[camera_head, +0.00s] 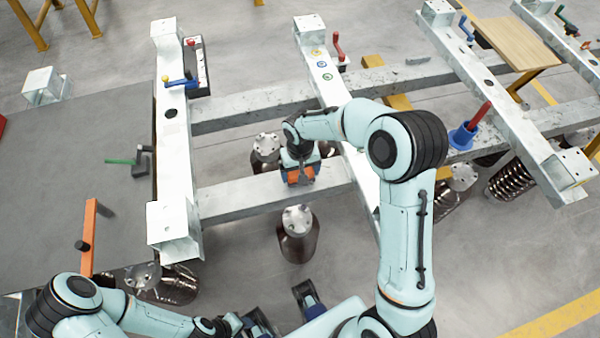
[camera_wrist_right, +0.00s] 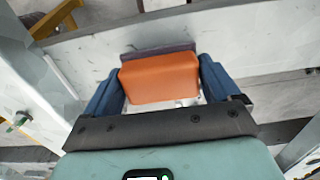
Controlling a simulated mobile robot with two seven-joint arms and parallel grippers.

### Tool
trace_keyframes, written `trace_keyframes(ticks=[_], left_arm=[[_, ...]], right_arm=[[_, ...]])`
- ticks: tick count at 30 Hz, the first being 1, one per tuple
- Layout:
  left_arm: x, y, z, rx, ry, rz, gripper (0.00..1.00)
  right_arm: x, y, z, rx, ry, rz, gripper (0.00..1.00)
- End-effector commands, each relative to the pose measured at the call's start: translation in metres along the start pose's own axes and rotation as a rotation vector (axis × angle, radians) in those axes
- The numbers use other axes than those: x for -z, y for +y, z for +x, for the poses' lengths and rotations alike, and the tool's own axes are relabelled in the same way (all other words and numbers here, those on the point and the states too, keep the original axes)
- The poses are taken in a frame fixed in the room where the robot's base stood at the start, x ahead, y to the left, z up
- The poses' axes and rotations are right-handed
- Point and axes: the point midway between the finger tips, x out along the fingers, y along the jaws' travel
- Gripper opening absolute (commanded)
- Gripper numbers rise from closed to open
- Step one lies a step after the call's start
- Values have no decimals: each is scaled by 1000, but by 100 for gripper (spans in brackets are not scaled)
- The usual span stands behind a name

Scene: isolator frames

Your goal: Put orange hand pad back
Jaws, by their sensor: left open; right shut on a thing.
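The orange hand pad (camera_head: 301,175) is a small orange block at the end of my right arm, beside the grey cross beam of the frame. In the right wrist view the orange hand pad (camera_wrist_right: 160,78) sits between the two blue fingers of my right gripper (camera_wrist_right: 163,88), which is shut on it. A dark grey strip shows along the pad's far edge. In the head view my right gripper (camera_head: 299,168) partly covers the pad. My left gripper (camera_head: 284,312) is open at the bottom of the head view, apart from the frame. I cannot tell whether the pad touches the beam.
The grey cross beam (camera_head: 250,198) runs between white rails. Dark cylinders (camera_head: 298,245) with pale caps stand below. A dark plate (camera_head: 60,190) with an orange bar (camera_head: 89,238) lies at left.

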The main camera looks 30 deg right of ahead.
Motion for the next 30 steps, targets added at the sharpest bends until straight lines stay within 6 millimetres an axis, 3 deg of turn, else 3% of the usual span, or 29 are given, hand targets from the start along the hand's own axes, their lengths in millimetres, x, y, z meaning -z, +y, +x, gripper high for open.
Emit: trace_keyframes(ticks=[3,14,15,24,30], left_arm=[[0,-1,2,0,0,0,43],[0,-2,5,1,-1,-1,43],[0,-2,4,1,-1,-1,43],[0,0,1,0,0,0,43],[0,1,-2,0,1,0,43]], right_arm=[[0,0,15,0,-1,-1,61],[0,0,19,0,0,-1,61],[0,0,18,0,0,-1,99],[0,0,14,0,1,-1,100],[1,0,-15,1,6,0,100]])
